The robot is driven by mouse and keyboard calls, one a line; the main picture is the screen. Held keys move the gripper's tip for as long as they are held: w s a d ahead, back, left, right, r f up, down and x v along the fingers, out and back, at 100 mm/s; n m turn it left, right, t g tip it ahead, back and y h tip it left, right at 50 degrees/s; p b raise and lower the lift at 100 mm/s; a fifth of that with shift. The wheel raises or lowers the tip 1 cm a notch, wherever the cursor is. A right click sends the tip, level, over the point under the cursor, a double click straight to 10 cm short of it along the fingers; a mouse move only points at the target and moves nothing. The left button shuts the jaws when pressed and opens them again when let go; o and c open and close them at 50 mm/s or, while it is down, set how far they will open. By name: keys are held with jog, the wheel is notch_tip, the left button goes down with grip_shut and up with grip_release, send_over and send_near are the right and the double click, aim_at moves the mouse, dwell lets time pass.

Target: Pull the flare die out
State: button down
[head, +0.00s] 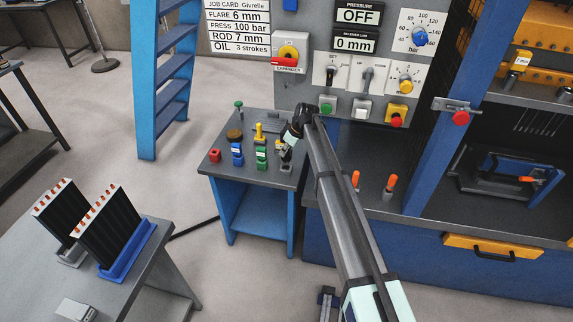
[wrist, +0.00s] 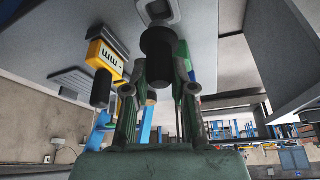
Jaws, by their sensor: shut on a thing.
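A dark stepped cylinder (wrist: 158,42), which looks like a flare die, is between the fingers of my gripper (wrist: 160,85) in the wrist view. My gripper is shut on it. The cylinder's wide end points at a grey socket block (wrist: 174,12) on the small table; I cannot tell whether it still sits in it. In the head view my gripper (head: 287,150) is low over the right side of the small table (head: 221,169), and the arm hides much of it. The grey block (head: 286,169) shows just below the gripper; the die is not clear there.
A yellow labelled block (wrist: 106,58) is left of the gripper in the wrist view. Blue (head: 237,155), green (head: 262,157) and red (head: 215,155) blocks stand on the small table. The control panel (head: 300,20) reads pressure OFF, and a job card (head: 237,16) asks for flare 6 mm.

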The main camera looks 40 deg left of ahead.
jog(key=shift+r+p, duration=0.4)
jog(key=shift+r, duration=1.6)
